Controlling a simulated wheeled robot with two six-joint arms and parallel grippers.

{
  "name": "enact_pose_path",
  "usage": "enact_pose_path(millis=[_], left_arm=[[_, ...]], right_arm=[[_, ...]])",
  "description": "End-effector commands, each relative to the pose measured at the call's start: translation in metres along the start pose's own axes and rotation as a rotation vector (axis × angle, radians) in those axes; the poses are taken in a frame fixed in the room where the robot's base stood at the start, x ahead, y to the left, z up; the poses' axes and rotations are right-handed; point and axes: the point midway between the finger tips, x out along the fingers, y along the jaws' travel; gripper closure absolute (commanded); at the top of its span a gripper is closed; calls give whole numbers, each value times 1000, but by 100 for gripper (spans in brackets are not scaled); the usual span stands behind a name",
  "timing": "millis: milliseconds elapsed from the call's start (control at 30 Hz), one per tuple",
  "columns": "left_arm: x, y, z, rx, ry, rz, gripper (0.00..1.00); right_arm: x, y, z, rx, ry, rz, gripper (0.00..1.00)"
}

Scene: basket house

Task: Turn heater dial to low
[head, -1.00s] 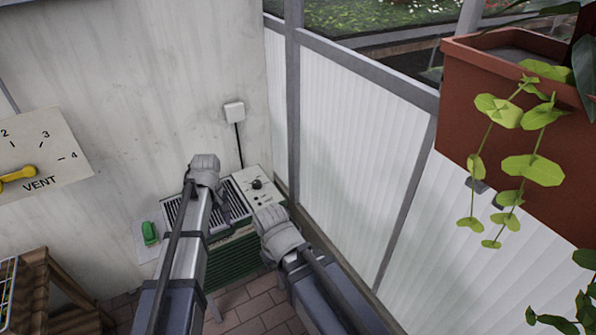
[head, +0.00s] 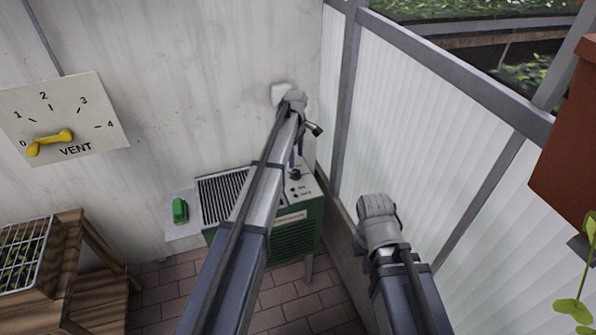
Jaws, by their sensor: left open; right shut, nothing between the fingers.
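The green heater (head: 294,240) stands against the wall, with a dark grille on top. Its pale control panel (head: 309,188) carries a small black dial (head: 295,174); its pointer setting is too small to read. My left gripper (head: 306,141) is open, its fingers hanging above and behind the dial in the picture; I cannot tell whether it touches anything. My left arm covers part of the grille and the panel's left side. My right gripper (head: 377,218) is shut and empty, to the right of the heater in front of the white panels; its fingertips are mostly hidden.
A green switch (head: 180,210) sits left of the grille. A vent plate with a yellow lever (head: 50,143) is on the left wall. A wooden stand (head: 95,250) is lower left, a brown planter (head: 572,140) right.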

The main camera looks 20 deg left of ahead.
Motion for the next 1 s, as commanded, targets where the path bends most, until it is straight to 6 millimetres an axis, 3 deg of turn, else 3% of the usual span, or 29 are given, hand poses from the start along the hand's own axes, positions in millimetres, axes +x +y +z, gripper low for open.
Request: enact_pose_path(millis=[500, 867, 1000], left_arm=[[65, 0, 0, 2, 0, 0, 26], [67, 0, 0, 2, 0, 0, 26], [67, 0, 0, 2, 0, 0, 40]], right_arm=[[64, -6, -4, -1, 0, 0, 100], [67, -6, -4, -1, 0, 0, 100], [67, -6, -4, -1, 0, 0, 100]])
